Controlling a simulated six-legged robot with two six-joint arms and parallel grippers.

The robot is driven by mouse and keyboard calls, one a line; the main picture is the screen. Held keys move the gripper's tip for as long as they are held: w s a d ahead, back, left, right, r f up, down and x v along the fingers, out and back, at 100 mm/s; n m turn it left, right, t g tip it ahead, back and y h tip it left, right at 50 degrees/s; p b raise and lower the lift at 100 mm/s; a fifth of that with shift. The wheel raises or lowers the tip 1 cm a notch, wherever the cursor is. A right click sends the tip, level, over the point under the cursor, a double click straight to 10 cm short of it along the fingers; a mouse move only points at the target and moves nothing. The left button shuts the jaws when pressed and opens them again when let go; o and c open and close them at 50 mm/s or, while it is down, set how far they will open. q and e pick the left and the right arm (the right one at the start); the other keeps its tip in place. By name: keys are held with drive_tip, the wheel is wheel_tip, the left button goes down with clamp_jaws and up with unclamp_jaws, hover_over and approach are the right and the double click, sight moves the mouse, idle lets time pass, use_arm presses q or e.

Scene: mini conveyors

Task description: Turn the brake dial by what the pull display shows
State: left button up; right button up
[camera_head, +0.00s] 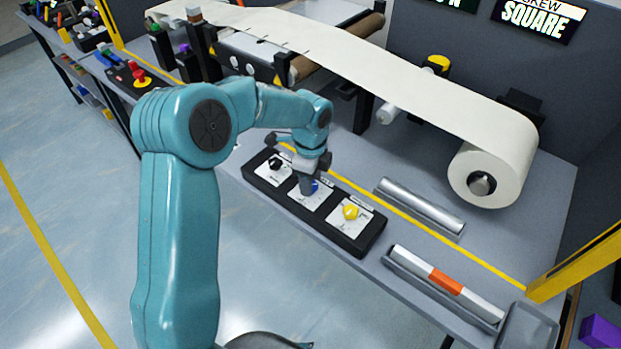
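A black panel (358,240) with three white plates lies along the near edge of the bench. It carries a black dial (274,164), a blue dial (315,186) and a yellow dial (351,212). The plate labels are too small to read, so I cannot tell which one is the brake dial. My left gripper (308,184) points down at the blue dial and partly hides it. I cannot tell whether its fingers grip it. A display (540,17) at the top right reads "SQUARE" under "SKEW". Another display (452,4) is mostly cut off. My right gripper is not in view.
A paper web runs to a large roll (492,170) on the right. A silver bar (420,207) and a grey tray with a white and orange bar (445,283) lie nearby. A red button (140,79) is at the left. A yellow post (577,262) stands at the right.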

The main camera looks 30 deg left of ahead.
use_arm(q)
drive_tip(key=shift+o, duration=0.6)
wheel_tip(320, 180, up, 16)
drive_tip(key=shift+r, duration=0.2)
drive_tip(key=shift+s, duration=0.1)
idle(0.3)
